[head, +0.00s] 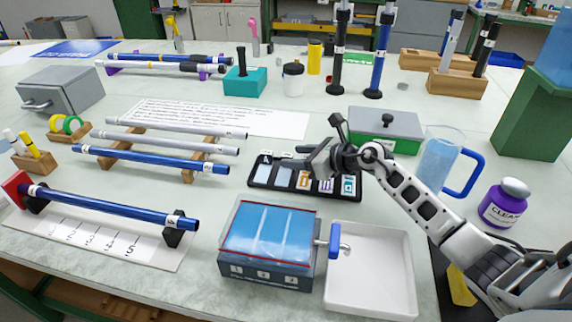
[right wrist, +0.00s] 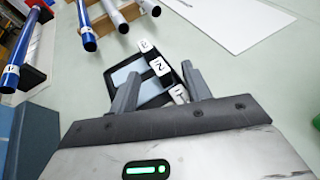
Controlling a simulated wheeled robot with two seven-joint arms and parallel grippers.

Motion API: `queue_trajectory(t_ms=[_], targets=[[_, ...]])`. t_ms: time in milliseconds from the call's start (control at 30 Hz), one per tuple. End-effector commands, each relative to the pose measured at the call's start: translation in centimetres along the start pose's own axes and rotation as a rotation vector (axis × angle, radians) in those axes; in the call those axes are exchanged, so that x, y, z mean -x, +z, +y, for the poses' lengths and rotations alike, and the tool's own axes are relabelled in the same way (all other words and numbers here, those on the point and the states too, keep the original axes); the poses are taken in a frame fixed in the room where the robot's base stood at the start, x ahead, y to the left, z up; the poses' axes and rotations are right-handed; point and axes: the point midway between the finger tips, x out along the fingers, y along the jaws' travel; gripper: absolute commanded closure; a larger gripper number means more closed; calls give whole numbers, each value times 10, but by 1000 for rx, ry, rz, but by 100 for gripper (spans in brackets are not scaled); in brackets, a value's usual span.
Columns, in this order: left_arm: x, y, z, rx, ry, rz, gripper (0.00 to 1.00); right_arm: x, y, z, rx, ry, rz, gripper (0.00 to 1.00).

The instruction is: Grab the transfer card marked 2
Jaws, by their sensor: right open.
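A black card tray (head: 262,184) lies on the bench right of centre in the head view, with light blue faces on its left and small coloured marks on its right. In the right wrist view the tray (right wrist: 117,76) shows tilted, with white tabs along one edge. A tab marked 2 (right wrist: 160,67) is between my fingers in the picture, and a tab marked 1 (right wrist: 178,94) is close to the right finger. My right gripper (head: 298,157) is open and empty over the tray; it also shows in the right wrist view (right wrist: 158,84). My left gripper is out of view.
A blue-topped box (head: 265,283) and white tray (head: 385,265) stand in front. A grey-green box (head: 385,127), water jug (head: 437,160) and purple bottle (head: 503,205) stand to the right. Rods on wooden racks (head: 193,172) lie left of the card tray.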

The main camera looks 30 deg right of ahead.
Motion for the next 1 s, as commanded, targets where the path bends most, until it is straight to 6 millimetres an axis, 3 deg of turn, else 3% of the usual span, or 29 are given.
queue_trajectory(t_ms=[133, 367, 567, 1000], targets=[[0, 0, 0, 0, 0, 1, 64, -15, 0, 0, -1, 1, -1, 52], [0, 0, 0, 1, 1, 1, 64, -16, 0, 0, 1, 1, 0, 52], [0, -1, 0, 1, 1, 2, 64, -16, 0, 1, 0, 2, 1, 100], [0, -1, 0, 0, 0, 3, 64, -16, -1, 4, -1, 11, 9, 100]])
